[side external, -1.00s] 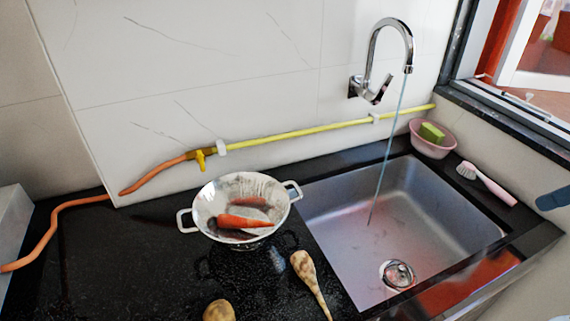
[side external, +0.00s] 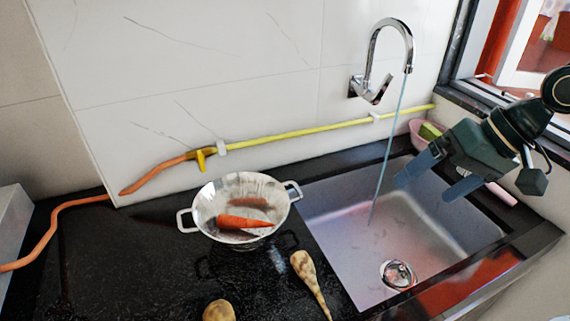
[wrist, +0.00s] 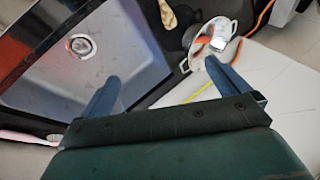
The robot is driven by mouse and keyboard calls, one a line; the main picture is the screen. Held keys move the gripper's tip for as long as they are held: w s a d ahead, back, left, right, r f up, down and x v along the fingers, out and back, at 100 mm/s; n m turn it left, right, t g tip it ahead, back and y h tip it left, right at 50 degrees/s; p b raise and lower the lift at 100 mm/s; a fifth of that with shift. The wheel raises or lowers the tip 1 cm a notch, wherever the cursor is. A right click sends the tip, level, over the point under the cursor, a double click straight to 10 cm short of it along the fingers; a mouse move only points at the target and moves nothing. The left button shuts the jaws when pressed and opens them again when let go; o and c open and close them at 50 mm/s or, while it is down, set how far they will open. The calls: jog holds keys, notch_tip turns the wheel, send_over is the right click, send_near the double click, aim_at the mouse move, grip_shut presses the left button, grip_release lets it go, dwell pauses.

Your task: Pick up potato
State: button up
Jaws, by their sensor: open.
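The potato (side external: 219,311) is a small, round, tan-brown lump on the black counter at the bottom edge of the side view, partly cut off by the frame. My gripper (side external: 425,188) is at the right in the side view, above the sink and far from the potato. Its two blue-grey fingers are apart with nothing between them. They also show in the wrist view (wrist: 160,75). I cannot make out the potato for sure in the wrist view.
A white colander (side external: 204,184) with a carrot (side external: 243,222) stands on the counter. A parsnip (side external: 310,280) lies between potato and sink (side external: 345,245). Water runs from the faucet (side external: 408,48). A pink bowl (side external: 416,134) is partly hidden behind my gripper.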

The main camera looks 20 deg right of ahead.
jog(key=w+a+f+m+g+y, duration=0.1)
jog(key=w+a+f+m+y, duration=0.2)
jog(key=a, duration=0.4)
jog(key=m+g+y, duration=0.2)
jog(key=m+y, duration=0.4)
jog(key=m, duration=0.6)
send_near(231, 317)
jog(key=d+r, duration=0.2)
jog(key=d, duration=0.1)
jog(key=shift+r, duration=0.15)
jog(key=shift+a+f+m, duration=0.3)
jog(key=shift+f+m, duration=0.1)
jog(key=shift+f, duration=0.15)
jog(key=x, duration=0.8)
jog(key=shift+s+a+f, duration=0.1)
jog(key=shift+a, duration=0.15)
jog(key=shift+a+f, duration=0.1)
